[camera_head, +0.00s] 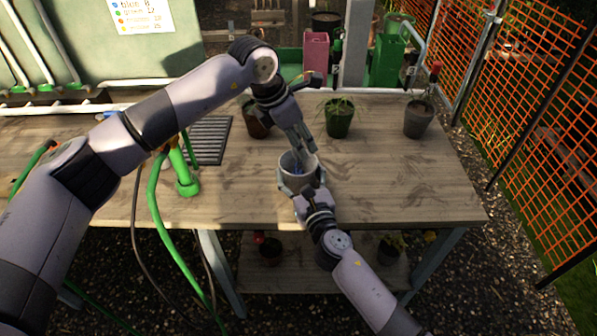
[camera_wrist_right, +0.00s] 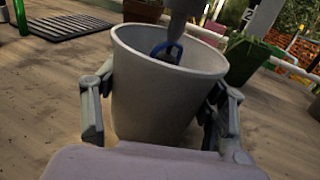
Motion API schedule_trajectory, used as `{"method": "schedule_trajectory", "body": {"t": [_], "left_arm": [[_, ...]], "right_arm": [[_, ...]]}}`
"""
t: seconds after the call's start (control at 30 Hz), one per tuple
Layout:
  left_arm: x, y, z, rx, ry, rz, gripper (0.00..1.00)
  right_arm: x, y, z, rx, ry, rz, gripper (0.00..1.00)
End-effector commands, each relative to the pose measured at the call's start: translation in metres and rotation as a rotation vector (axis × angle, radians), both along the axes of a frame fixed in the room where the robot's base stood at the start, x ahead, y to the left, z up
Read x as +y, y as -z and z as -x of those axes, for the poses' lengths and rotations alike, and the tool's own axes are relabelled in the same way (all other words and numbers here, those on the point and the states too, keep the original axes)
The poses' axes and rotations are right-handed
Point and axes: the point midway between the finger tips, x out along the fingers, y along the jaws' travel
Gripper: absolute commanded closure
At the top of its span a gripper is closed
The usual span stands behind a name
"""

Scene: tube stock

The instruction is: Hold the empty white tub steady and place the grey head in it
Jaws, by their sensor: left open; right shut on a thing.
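The white tub (camera_head: 285,172) stands upright on the wooden bench. My right gripper (camera_head: 297,187) is shut around its outside near the front; in the right wrist view the tub (camera_wrist_right: 150,95) sits between the two fingers. My left gripper (camera_head: 304,156) is open, pointing down with its fingertips at the tub's mouth. A small blue ring-like part (camera_wrist_right: 168,50) shows inside the tub, below a grey shape coming in from above. I cannot tell whether that shape is the grey head or my left finger. The tub's floor is hidden.
The bench (camera_head: 400,185) is clear to the right.

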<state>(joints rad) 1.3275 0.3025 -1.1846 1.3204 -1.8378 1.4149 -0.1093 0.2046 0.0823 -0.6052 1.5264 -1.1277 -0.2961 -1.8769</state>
Motion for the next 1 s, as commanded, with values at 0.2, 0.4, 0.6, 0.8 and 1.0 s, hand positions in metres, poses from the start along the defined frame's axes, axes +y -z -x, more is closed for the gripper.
{"method": "schedule_trajectory", "body": {"t": [0.2, 0.4, 0.6, 0.8, 1.0], "left_arm": [[0.0, 0.0, 0.0, 0.0, 0.0, 0.0, 0.55], [0.003, -0.007, 0.001, -0.001, 0.0, 0.0, 0.55], [0.014, -0.04, 0.007, -0.005, -0.002, 0.001, 0.55], [0.029, -0.079, 0.015, -0.003, -0.001, 0.002, 0.55], [0.038, -0.104, 0.021, -0.001, 0.0, 0.0, 0.55]], "right_arm": [[0.0, 0.0, 0.0, 0.001, 0.001, 0.001, 0.62], [0.0, 0.0, 0.0, 0.001, 0.001, 0.001, 0.62], [0.0, 0.0, 0.0, 0.001, 0.001, 0.001, 0.62], [0.0, 0.001, 0.0, 0.001, 0.001, 0.001, 0.62], [0.0, 0.001, 0.0, 0.001, 0.0, 0.001, 0.62]]}}
